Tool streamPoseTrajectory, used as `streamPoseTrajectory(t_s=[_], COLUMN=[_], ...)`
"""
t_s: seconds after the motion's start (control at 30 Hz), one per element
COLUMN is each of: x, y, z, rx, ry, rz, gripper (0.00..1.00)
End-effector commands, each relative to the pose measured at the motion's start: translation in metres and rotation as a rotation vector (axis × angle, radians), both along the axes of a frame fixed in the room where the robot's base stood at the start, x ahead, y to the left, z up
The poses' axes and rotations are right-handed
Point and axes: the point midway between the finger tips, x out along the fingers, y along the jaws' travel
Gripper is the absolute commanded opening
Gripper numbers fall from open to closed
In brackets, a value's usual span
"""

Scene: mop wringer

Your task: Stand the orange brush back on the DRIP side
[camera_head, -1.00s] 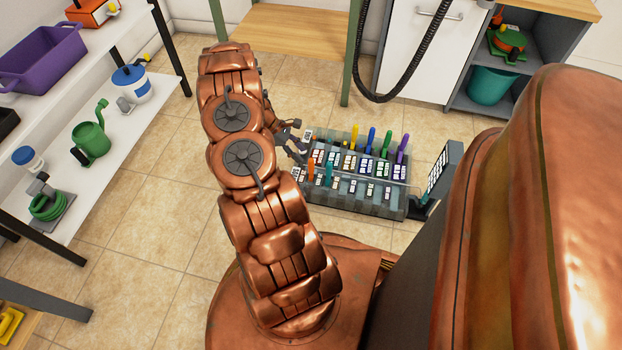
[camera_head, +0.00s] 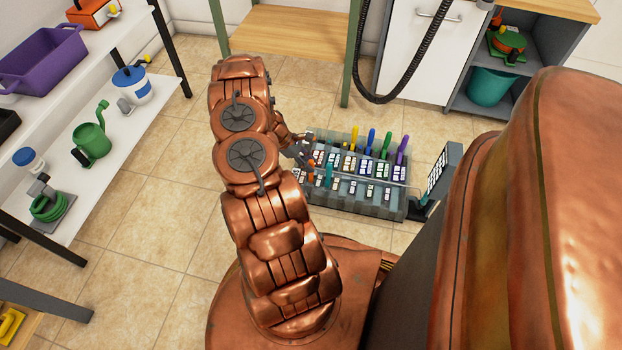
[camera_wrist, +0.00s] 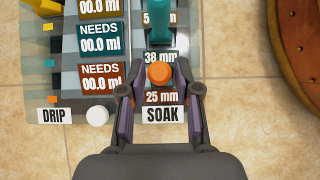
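The orange brush (camera_wrist: 159,73) stands on the SOAK side of the rack, seen end-on in the wrist view beside a 25 mm label. In the head view only a small orange part (camera_head: 311,169) shows beside my gripper. The grey rack (camera_head: 372,206) has a DRIP label (camera_wrist: 55,115) on the left and a SOAK label (camera_wrist: 162,114) under my fingers in the wrist view. My gripper (camera_wrist: 160,96) is open, its fingers apart on either side of the brush's line. Whether they touch the brush cannot be told.
A teal brush (camera_wrist: 159,24) stands just beyond the orange one. Yellow (camera_head: 353,138), blue (camera_head: 371,139), green (camera_head: 386,145) and purple (camera_head: 402,150) brushes stand along the far row. A white knob (camera_wrist: 97,115) sits between the labels. A dark panel (camera_head: 440,175) rises at the rack's right end.

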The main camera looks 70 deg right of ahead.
Motion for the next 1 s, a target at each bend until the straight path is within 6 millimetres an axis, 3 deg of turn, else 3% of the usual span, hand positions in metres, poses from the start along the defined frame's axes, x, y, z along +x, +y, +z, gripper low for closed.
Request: streamPoseTrajectory(t_s=[0.27,0.53,1.0], x=[0.0,0.0,0.001], y=[0.0,0.0,-0.001], z=[0.0,0.006,0.036], rx=[0.0,-0.001,-0.002], ry=[0.0,0.0,-0.001], rz=[0.0,0.001,0.0], gripper=[0.0,0.0,0.0])
